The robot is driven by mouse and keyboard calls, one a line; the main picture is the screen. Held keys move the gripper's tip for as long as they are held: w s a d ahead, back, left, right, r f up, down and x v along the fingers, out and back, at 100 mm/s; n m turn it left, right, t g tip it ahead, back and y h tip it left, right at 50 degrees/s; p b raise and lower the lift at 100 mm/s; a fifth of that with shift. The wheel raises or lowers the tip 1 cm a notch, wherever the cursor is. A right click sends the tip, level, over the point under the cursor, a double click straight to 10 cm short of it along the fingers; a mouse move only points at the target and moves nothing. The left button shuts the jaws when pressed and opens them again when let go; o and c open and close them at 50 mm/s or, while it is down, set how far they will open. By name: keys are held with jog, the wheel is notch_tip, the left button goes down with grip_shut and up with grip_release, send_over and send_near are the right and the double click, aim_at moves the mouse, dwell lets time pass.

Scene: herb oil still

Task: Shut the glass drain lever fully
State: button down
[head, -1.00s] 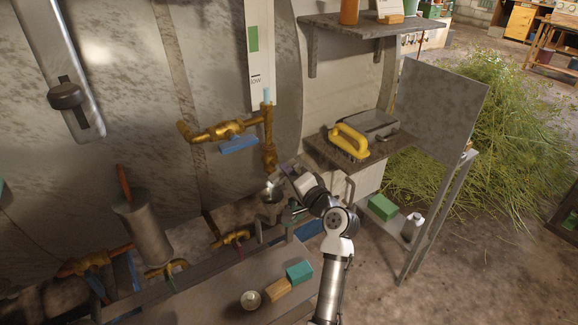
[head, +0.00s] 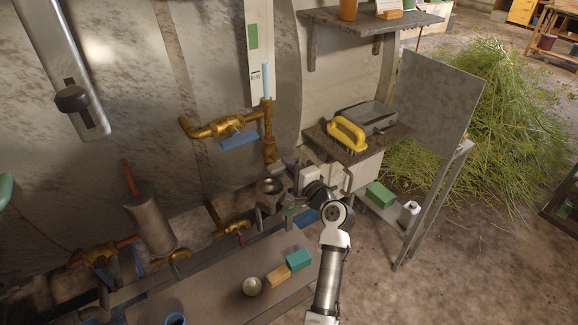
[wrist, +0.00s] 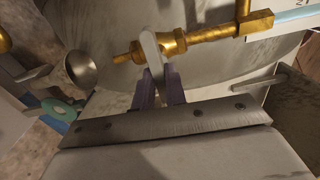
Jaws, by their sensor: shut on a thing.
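The glass drain lever (wrist: 150,45) is a pale grey flat handle in the wrist view. It crosses in front of the brass drain valve (wrist: 174,45), which also shows in the head view (head: 269,150) under the sight glass tube (head: 266,82). My gripper (wrist: 160,85) has its purple fingers shut on the lever. In the head view my gripper (head: 287,163) is just right of and below the valve. There the lever is too small and covered to make out, and its exact angle cannot be told.
A blue-handled valve (head: 238,140) is on the brass pipe to the left. A metal cup (head: 270,187) stands below the drain, close to my gripper. A small shelf with a yellow brush (head: 347,133) is at right. A bench with green and tan blocks (head: 299,260) lies below.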

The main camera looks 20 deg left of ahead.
jog(key=c, duration=1.5)
grip_release()
jog(key=shift+o, duration=0.2)
jog(key=b+v, duration=0.4)
jog(key=v, duration=1)
jog(key=shift+w, duration=0.1)
